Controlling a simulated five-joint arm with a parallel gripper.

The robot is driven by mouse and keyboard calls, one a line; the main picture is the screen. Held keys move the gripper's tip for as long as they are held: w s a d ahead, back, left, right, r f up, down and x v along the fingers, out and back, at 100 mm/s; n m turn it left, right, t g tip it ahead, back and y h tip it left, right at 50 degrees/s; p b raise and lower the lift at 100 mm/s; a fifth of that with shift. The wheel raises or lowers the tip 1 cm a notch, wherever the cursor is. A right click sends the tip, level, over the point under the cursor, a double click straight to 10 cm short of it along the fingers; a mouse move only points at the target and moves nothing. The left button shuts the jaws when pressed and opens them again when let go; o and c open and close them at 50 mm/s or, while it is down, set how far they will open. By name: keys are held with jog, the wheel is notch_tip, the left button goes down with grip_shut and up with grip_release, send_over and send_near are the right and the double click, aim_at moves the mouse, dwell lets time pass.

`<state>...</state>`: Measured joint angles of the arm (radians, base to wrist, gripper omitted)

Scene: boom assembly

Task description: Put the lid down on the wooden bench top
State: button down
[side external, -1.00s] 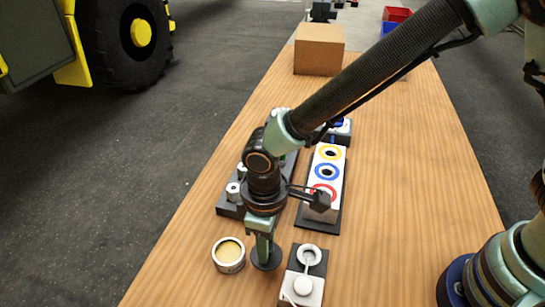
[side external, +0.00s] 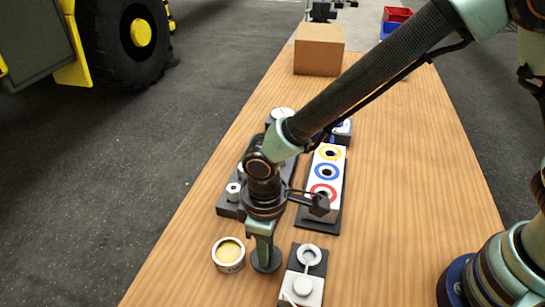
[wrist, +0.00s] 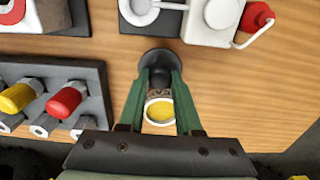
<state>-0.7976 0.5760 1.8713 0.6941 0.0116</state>
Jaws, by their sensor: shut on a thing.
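The lid (side external: 267,265) is a dark round disc at the foot of my gripper (side external: 263,245), low in the side view. In the wrist view the lid (wrist: 157,57) shows as a dark disc with a knob between the green fingertips. My gripper (wrist: 159,80) is shut on it. The lid is level and at or very near the wooden bench top (side external: 205,285); I cannot tell if it touches. A round open tin (side external: 228,255) with yellow contents stands just left of the lid, apart from it in the side view. In the wrist view the tin (wrist: 160,110) shows between the fingers.
A dark block with a white ringed fitting (side external: 303,285) stands close right of the lid. Behind are a white panel with coloured rings (side external: 328,170) and a dark rack (side external: 228,208). A cardboard box (side external: 319,50) is far back.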

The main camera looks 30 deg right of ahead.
jog(key=shift+f, duration=0.7)
jog(key=shift+f, duration=0.2)
jog(key=c, duration=0.5)
grip_release()
jog(key=shift+r, duration=4.05)
